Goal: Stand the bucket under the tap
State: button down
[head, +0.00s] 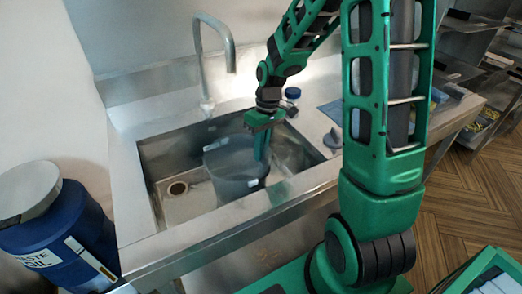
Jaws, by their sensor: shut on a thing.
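The grey bucket (228,170) is upright in the steel sink basin (160,150), towards the basin's right half. My gripper (262,146) comes down from above and is shut on the right side of the bucket's rim. One green finger shows at the rim; the other is hard to make out. The tap (215,52) rises behind the basin. Its curved spout ends above the bucket in the picture, but its exact alignment in depth is unclear. I cannot tell whether the bucket's base touches the basin floor.
A drain (177,188) shows in the basin floor left of the bucket. A blue waste oil drum (62,235) stands left of the counter. A small blue-capped container (293,93) is behind my gripper. Metal shelves (490,70) stand at the right, with open wooden floor before them.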

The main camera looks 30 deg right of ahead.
jog(key=shift+f, duration=0.1)
jog(key=c, duration=1.9)
grip_release()
jog(key=r, duration=0.4)
jog(key=d+r, duration=0.1)
jog(key=r, duration=0.3)
jog(key=d+r, duration=0.1)
jog(key=r, duration=0.3)
jog(key=shift+w, duration=0.3)
jog(key=s+d+m, duration=0.2)
jog(key=s+m, duration=0.1)
jog(key=s, duration=0.5)
jog(key=s+d+r+m+h, duration=0.1)
jog(key=s+d+m, duration=0.2)
jog(key=s, duration=0.6)
jog(key=s+d+r+m, duration=0.1)
jog(key=s+d+m, duration=0.1)
jog(key=s, duration=0.7)
jog(key=shift+s+d+m+t+h, duration=0.25)
jog(key=shift+m+t+h, duration=0.05)
jog(key=shift+m, duration=0.4)
